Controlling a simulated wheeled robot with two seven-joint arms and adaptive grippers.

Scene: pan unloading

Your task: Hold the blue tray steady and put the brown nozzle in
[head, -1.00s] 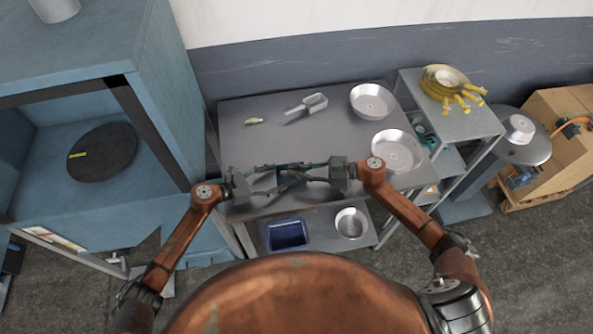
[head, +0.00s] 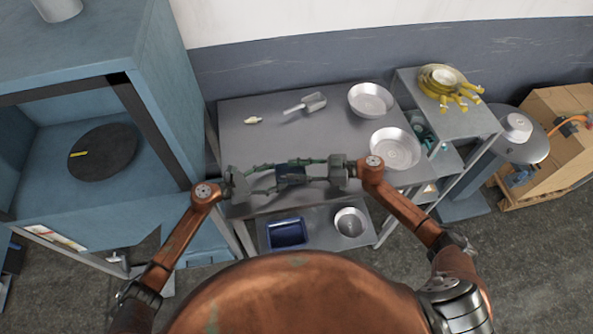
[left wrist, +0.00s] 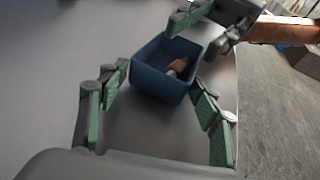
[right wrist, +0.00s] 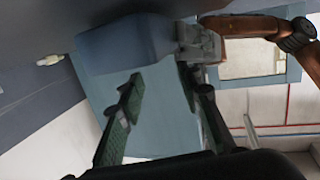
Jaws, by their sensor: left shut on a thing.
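The blue tray (head: 290,180) is between my two grippers near the table's front edge. In the left wrist view, the tray (left wrist: 155,82) shows its open top, and the brown nozzle (left wrist: 178,66) lies tilted inside it. My left gripper (left wrist: 158,80) is shut on the tray, with a finger on either side of it. My right gripper (head: 302,171) is at the tray's right side, its fingers spread and empty. In the right wrist view, the tray (right wrist: 125,42) is ahead of the open right fingers (right wrist: 162,84). I cannot tell whether the tray touches the table.
A pale nozzle (head: 253,120), a metal scoop (head: 306,104) and two round pans (head: 371,100) (head: 395,148) are on the grey table (head: 240,140). A darker blue bin (head: 287,232) and a metal bowl (head: 350,222) are on the lower shelf.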

